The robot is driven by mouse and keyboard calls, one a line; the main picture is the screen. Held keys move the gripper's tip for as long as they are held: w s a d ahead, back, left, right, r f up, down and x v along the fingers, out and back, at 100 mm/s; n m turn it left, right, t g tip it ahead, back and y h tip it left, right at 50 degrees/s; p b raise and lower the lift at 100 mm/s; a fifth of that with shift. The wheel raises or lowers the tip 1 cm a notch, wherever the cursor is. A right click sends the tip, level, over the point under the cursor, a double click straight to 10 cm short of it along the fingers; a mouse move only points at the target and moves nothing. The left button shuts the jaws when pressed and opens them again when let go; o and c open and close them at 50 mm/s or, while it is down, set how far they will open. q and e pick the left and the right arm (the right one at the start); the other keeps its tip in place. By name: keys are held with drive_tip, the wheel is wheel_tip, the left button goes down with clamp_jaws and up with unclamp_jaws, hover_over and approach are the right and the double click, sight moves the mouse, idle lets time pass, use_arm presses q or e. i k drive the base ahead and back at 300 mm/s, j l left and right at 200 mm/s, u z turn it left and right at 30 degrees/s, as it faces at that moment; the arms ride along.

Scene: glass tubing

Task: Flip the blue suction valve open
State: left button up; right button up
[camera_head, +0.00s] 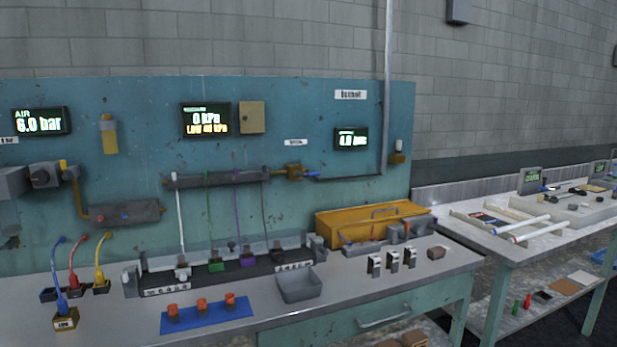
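A small blue lever (311,173) sits beside a brass valve body (294,171) on the teal back panel, at the right end of a dark manifold (215,179). The lever appears to lie roughly along the pipe line, but it is too small to tell its exact angle. A vacuum display (206,120) above the manifold reads 0 kPa, with LOW 40 kPa under it. Neither of my grippers shows in the head view.
The bench below holds a dark rack (220,272), a blue mat (207,316) with orange-topped pieces, a grey bin (299,285) and a yellow toolbox (370,224). Coloured tubes hang from the manifold. Blue, red and yellow cables stand at left.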

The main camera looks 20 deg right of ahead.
sight(297, 174)
drive_tip(key=i+l, duration=0.5)
drive_tip(key=l, duration=0.15)
drive_tip(key=i+l, duration=0.55)
drive_tip(key=l+z, duration=0.05)
drive_tip(key=l, duration=0.05)
